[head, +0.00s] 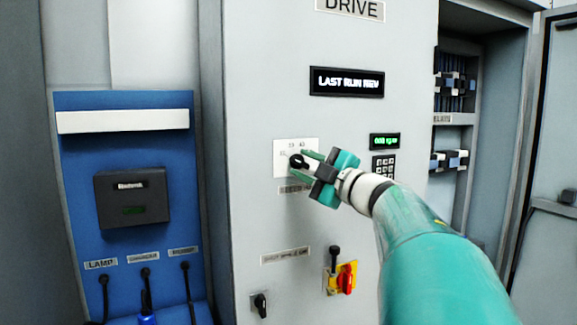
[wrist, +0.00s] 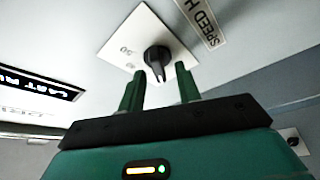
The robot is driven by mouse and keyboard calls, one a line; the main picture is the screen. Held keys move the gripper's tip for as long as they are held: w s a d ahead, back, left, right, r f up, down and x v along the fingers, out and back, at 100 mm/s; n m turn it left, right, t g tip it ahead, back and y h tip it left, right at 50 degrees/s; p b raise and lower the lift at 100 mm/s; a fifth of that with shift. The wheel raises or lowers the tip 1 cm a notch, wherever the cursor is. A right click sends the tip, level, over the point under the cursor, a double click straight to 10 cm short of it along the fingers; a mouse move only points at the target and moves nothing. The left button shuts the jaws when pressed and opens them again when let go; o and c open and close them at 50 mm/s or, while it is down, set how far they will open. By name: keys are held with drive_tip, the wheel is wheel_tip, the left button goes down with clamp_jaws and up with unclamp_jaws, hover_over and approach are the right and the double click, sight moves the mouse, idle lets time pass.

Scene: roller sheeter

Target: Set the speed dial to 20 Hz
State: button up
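The speed dial is a black knob (head: 297,160) on a white square plate (head: 282,168) on the grey drive cabinet. In the wrist view the knob (wrist: 157,57) stands out from its plate (wrist: 120,45), beside a label starting "SPEED H" (wrist: 200,22). A 50 shows on the plate; the other numbers are too blurred or hidden to read surely, and so is the setting. My gripper (head: 309,166) is open at the dial. In the wrist view its green fingertips (wrist: 160,74) lie on either side of the knob's near end, with visible gaps; it grips nothing.
A "LAST RUN" display (head: 346,82) is above the dial. A green readout (head: 385,141) and keypad (head: 383,167) are to the right. Below are a red-and-yellow switch (head: 345,279) and a small black knob (head: 260,305). A blue panel (head: 75,170) stands left; an open relay bay (head: 485,120) right.

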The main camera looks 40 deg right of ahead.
drive_tip(key=a+v, duration=0.1)
drive_tip(key=v, duration=1.2)
drive_tip(key=shift+s+d, duration=0.3)
drive_tip(key=shift+d, duration=0.15)
drive_tip(key=w+a+m+h, duration=0.3)
drive_tip(key=w+m+h, duration=0.4)
drive_tip(key=m, duration=0.1)
drive_tip(key=w+a+f+m+g+h, duration=0.1)
drive_tip(key=w+a+f+m+g, duration=0.1)
drive_tip(key=a+f+m+g, duration=0.65)
drive_tip(key=s+a+f+n+g+y, duration=0.1)
drive_tip(key=s+a+f+g+y, duration=0.1)
drive_tip(key=s+a+f, duration=0.2)
drive_tip(key=s+a+f+n+g+y, duration=0.1)
drive_tip(key=s+a+f+g+y, duration=0.1)
drive_tip(key=a+f, duration=0.8)
drive_tip(key=s+a+f+n+g+y, duration=0.1)
drive_tip(key=s+a+f+g+y, duration=0.1)
drive_tip(key=s+a+f, duration=0.3)
wheel_tip(320, 180, down, 3)
drive_tip(key=shift+s+a+r+y, duration=0.1)
drive_tip(key=shift+s+a+y, duration=0.25)
drive_tip(key=shift+a, duration=0.6)
